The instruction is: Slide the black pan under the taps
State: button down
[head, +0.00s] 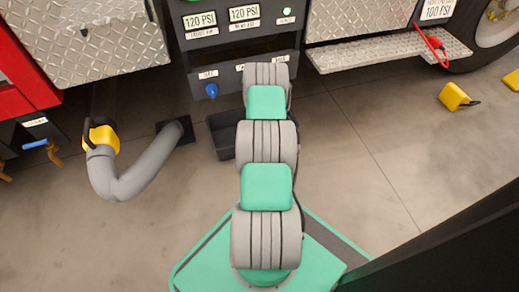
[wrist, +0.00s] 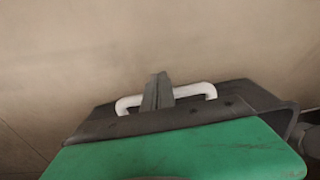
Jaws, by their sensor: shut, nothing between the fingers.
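The black pan (head: 222,135) lies on the floor in the head view, left of my arm and partly hidden by it. It is close in front of and below the dark pump panel (head: 240,92). A blue tap (head: 211,90) sits on the panel's lower edge above the pan. Another blue-handled tap (head: 35,144) is at far left, with a brass outlet beside it. My gripper (wrist: 158,92) is shut in the wrist view, with a pale loop (wrist: 207,90) beside its fingers; what the loop belongs to is unclear. In the head view my arm hides the gripper.
A grey hose (head: 150,165) with a yellow coupling (head: 101,138) lies left of the pan. A metal step (head: 385,50) with a red clamp (head: 432,42) and a yellow wheel chock (head: 455,96) are at right. The floor right of my arm is mostly clear.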

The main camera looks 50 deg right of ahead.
jog(key=shift+w+d+p, duration=0.5)
jog(key=shift+w+p, duration=0.4)
jog(key=shift+p, duration=0.05)
dwell(1.0)
jog(key=shift+r+p, duration=3.15)
jog(key=shift+r, duration=1.85)
